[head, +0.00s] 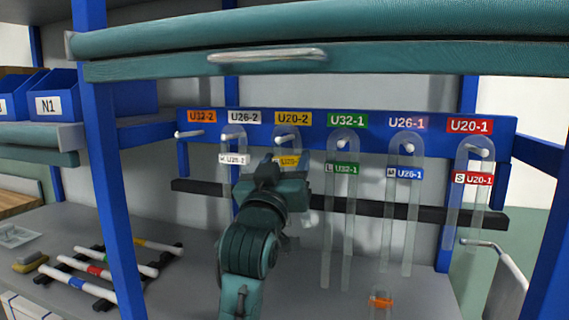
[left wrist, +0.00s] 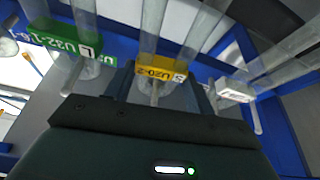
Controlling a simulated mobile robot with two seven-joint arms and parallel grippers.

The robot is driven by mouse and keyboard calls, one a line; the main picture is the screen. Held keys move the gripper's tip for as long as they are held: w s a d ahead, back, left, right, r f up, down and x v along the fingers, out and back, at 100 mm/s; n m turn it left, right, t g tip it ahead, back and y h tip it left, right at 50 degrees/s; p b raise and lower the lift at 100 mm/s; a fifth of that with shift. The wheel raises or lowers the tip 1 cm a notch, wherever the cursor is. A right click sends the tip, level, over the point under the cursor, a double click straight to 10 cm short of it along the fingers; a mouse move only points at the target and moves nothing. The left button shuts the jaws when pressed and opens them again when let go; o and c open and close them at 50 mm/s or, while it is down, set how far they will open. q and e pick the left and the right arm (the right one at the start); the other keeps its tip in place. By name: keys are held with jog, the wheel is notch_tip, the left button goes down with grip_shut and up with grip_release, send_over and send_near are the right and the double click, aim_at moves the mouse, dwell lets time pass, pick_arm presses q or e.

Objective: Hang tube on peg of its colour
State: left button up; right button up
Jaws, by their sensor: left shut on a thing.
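The peg rail (head: 365,118) carries a row of pegs under coloured labels. My left gripper (head: 277,168) is shut on the clear U-shaped tube with the yellow U20-2 tag (head: 287,161), in front of the yellow-labelled peg. Its bend (head: 287,128) is at that peg; I cannot tell whether it rests on it. The yellow tag also shows upside down in the left wrist view (left wrist: 160,72). Tubes with white (head: 233,159), green (head: 342,169), blue (head: 404,174) and red (head: 473,179) tags hang on their matching pegs. The orange-labelled peg (head: 188,134) is bare. My right gripper is not in view.
An orange-banded clear piece (head: 380,302) is at the table's front edge. A rack of coloured-banded white rods (head: 100,268) lies at left. A blue post (head: 112,190) and a teal shelf edge (head: 420,60) stand in front of the rail. Neighbouring tubes hang close on both sides.

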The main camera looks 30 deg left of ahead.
pick_arm(q)
jog(key=o, duration=0.9)
jog(key=shift+w, duration=0.15)
jog(key=shift+c, duration=0.2)
jog(key=shift+o, duration=1.5)
jog(key=o, duration=0.3)
jog(key=shift+o, duration=0.3)
